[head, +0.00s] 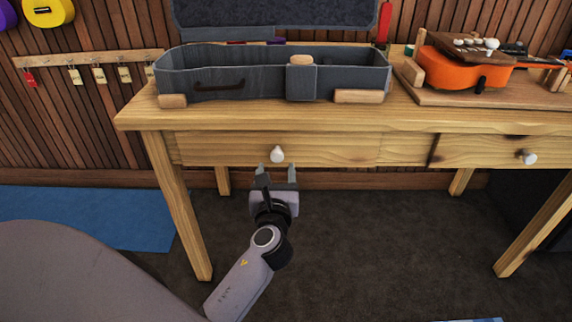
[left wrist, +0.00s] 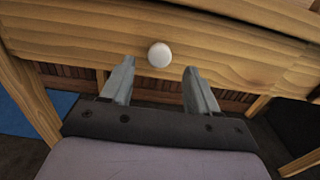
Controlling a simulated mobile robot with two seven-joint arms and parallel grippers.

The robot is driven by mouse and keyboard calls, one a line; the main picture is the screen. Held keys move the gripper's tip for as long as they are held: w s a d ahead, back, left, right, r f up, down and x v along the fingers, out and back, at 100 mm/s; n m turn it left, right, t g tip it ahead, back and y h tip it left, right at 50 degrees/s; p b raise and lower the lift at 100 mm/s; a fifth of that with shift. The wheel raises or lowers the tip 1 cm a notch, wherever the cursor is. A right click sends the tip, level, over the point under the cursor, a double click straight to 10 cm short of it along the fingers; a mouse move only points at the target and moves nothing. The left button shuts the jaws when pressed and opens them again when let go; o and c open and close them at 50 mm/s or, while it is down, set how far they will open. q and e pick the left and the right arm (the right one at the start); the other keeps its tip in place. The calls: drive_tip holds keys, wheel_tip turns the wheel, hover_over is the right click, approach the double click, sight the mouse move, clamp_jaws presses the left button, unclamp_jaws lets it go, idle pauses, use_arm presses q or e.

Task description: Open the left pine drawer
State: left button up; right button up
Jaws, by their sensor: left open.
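The left pine drawer (head: 330,150) is set in the front of the pine table and looks closed. Its round white knob (head: 277,155) is near the middle of the visible drawer front. The knob also shows in the left wrist view (left wrist: 159,55), ahead of and between the two fingertips. My left gripper (head: 277,172) is open and empty just below the knob in the head view. In the left wrist view its fingers (left wrist: 160,78) are spread apart, and I see no contact with the knob. My right gripper is not in view.
An open grey instrument case (head: 240,85) lies on the pine table (head: 140,118). An orange ukulele (head: 460,68) rests on a wooden board at the right. The right drawer (head: 470,152) has its own white knob (head: 527,157). Dark floor lies open below.

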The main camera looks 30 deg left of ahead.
sight(277, 157)
use_arm(q)
drive_tip(key=shift+b+x, duration=0.6)
drive_tip(key=shift+x, duration=2.9)
clamp_jaws()
